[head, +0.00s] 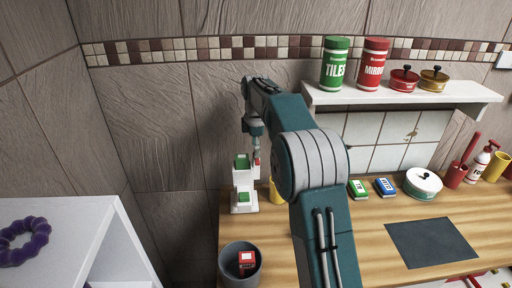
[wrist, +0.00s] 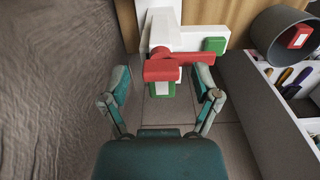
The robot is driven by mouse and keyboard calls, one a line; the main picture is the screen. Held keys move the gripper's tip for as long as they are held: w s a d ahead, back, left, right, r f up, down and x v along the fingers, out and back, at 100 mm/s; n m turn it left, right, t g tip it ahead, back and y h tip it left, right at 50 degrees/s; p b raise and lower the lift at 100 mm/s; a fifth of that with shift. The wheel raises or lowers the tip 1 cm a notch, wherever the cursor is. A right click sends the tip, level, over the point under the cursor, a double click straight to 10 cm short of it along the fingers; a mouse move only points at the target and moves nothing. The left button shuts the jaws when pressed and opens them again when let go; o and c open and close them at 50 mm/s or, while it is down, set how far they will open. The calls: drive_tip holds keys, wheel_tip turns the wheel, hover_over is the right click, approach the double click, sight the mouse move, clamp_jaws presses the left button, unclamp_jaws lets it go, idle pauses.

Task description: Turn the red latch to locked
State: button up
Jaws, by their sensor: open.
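The red latch (wrist: 162,70) is on a white fixture (wrist: 158,18) in the wrist view. Its block-like end lies between my fingers, and a red bar reaches right from it. A green pad (wrist: 213,45) is on the fixture to the right; another green and white part (wrist: 162,89) shows just below the latch. My gripper (wrist: 162,78) is open, one finger on each side of the latch; contact is not clear. In the head view the white fixture (head: 243,181) stands at the counter's left end, with a bit of red latch (head: 257,161) by my gripper (head: 255,154).
A dark grey cup (head: 227,265) holding a red item stands in front of the fixture. A yellow object (head: 276,192) is partly hidden behind my arm. A tiled wall (head: 165,140) is close behind and left. A dark mat (head: 431,243) lies on the wooden counter at right.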

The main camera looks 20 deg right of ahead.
clamp_jaws()
drive_tip(key=m, duration=0.4)
drive_tip(key=shift+m, duration=0.4)
drive_tip(key=m, duration=0.4)
drive_tip(key=shift+m, duration=0.3)
drive_tip(key=m, duration=0.4)
drive_tip(key=shift+f, duration=0.1)
drive_tip(key=shift+m, duration=2.3)
